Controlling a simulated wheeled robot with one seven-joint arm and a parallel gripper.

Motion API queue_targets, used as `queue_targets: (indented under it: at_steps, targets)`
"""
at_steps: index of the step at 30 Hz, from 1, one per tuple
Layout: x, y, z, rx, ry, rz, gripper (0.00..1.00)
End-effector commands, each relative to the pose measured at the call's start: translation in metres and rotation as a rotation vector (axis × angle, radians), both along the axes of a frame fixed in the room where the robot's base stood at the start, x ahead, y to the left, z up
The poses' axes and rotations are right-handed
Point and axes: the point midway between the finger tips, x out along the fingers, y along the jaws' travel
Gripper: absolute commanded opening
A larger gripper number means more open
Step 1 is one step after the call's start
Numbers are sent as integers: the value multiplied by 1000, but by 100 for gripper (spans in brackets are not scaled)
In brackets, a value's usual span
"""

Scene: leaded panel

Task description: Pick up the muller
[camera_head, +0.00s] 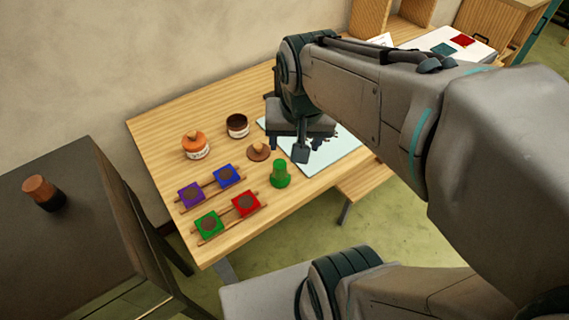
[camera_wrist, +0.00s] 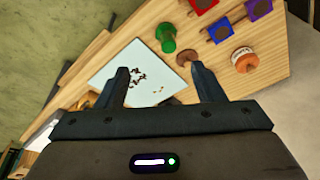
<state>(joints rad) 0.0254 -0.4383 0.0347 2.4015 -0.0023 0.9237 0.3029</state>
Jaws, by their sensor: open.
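The muller appears to be the green, glass-like piece with a knobbed top (camera_head: 280,174), standing upright on the wooden table near its front edge. It also shows in the wrist view (camera_wrist: 166,36), beyond and between my fingertips. My gripper (camera_wrist: 158,78) is open, with nothing between its fingers. It hangs above the pale slab (camera_head: 341,147), which bears dark crumbs. In the head view my gripper (camera_head: 300,148) is partly hidden by my arm, behind and right of the green piece and apart from it.
A brown knobbed lid (camera_head: 258,152) lies close behind the green piece. An orange-lidded jar (camera_head: 196,146) and an open dark jar (camera_head: 237,126) stand farther back. Purple, blue, green and red (camera_head: 246,204) blocks sit on wooden rails at left. A dark cabinet (camera_head: 75,245) stands left.

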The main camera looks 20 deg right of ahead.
Motion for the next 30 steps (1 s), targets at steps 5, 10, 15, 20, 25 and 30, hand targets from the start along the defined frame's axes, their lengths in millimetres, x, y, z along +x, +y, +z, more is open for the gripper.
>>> queue_targets:
  at_steps: [5,10,15,20,25,30]
  targets:
    - [45,-2,-31,70,101,-370,62]
    - [81,-4,-58,113,175,-686,62]
    - [102,-5,-77,132,215,-886,62]
    - [108,-5,-88,135,230,-955,62]
    - [108,-5,-119,135,235,-962,62]
    - [108,-5,-150,134,233,-959,62]
